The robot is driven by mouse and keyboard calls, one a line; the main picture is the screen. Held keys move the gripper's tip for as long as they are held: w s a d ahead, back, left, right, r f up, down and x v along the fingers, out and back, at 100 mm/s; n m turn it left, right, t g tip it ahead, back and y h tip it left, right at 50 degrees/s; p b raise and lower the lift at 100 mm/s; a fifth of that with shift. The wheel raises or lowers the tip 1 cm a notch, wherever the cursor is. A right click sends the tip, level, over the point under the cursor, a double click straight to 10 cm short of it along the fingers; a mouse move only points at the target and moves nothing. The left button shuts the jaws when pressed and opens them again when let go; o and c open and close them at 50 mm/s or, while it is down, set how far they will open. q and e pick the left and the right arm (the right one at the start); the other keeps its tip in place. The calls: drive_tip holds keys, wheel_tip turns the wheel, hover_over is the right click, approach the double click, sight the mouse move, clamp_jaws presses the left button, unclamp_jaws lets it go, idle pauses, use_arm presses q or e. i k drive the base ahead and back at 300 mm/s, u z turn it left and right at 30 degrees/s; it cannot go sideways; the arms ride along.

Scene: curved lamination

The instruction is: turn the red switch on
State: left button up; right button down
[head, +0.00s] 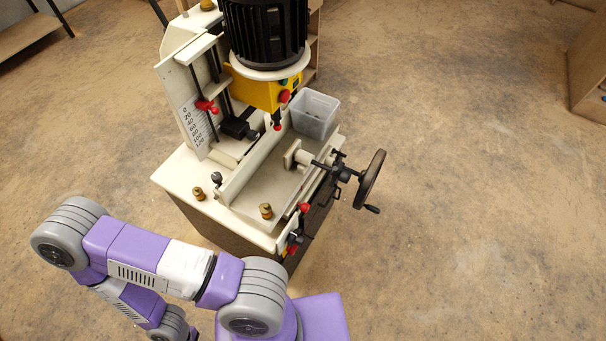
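A milling-type machine stands at the top centre. On its yellow box (252,90) below the black motor, a round red knob (285,96) sits beside a small green spot. Other red parts are a clamp-like handle (206,106) by the number scale, a knob (305,207) at the table's edge and a small part (291,249) at the lower front. I cannot tell for sure which is the red switch, or its on/off state. A purple and grey arm of mine crosses the lower left. Neither gripper shows in the head view.
A handwheel (370,180) sticks out on the machine's right side. A clear plastic bin (314,115) sits at the back right of the machine table. A wooden cabinet (590,65) stands at the far right, a shelf (28,36) at the upper left. The floor on the right is clear.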

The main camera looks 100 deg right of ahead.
sight(290, 250)
drive_tip(key=z, duration=2.7)
drive_tip(key=k, duration=1.05)
drive_tip(key=z, duration=0.8)
drive_tip(key=i, duration=0.85)
drive_tip(key=u, duration=0.75)
drive_tip(key=k, duration=0.5)
drive_tip(key=u, duration=0.65)
drive_tip(key=i, duration=0.45)
